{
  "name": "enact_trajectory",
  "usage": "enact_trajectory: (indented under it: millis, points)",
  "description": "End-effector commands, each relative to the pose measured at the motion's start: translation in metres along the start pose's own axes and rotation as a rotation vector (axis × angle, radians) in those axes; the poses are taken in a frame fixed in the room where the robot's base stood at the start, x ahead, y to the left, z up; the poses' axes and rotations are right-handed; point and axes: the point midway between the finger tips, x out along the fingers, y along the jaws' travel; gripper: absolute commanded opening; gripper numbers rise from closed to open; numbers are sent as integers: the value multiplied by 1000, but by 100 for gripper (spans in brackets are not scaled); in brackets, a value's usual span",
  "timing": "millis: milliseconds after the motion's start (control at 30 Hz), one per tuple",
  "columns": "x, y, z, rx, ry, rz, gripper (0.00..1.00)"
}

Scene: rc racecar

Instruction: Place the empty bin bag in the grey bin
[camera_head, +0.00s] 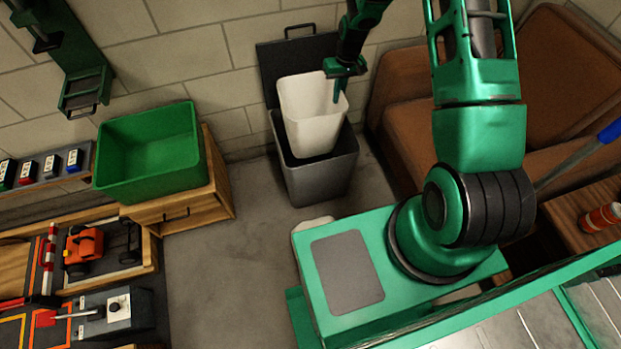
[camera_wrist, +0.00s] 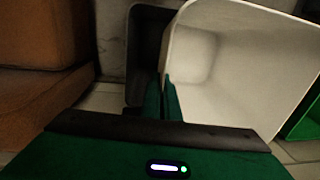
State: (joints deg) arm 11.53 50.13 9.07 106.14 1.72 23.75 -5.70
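The white bin bag (camera_head: 312,128) is an open, box-shaped liner, upright and seemingly empty. Its lower end is at the mouth of the grey bin (camera_head: 322,180), and its upper part stands well above the bin's rim. I cannot tell how deep it reaches. The bin's dark lid (camera_head: 292,52) is raised against the wall behind. My gripper (camera_head: 337,92) points down at the bag's right rim. In the wrist view the fingers (camera_wrist: 162,98) are close together on the wall of the bag (camera_wrist: 235,75), with the dark bin (camera_wrist: 143,60) beyond.
A green crate (camera_head: 150,155) sits on a wooden cabinet (camera_head: 180,212) left of the bin. A brown armchair (camera_head: 410,130) stands close on the right. A bench with a toy car (camera_head: 85,248) is at lower left. The floor (camera_head: 215,275) before the bin is clear.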

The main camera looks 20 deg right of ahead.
Motion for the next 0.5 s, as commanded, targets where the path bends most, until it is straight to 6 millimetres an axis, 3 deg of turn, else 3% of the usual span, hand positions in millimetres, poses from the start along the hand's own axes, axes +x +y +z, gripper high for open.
enact_trajectory:
  millis: [33,300,500]
  points:
    - [21,3,-6,1,-4,-1,0]
    - [117,24,-31,-2,-4,8,0]
    - [166,35,-36,-8,-3,17,0]
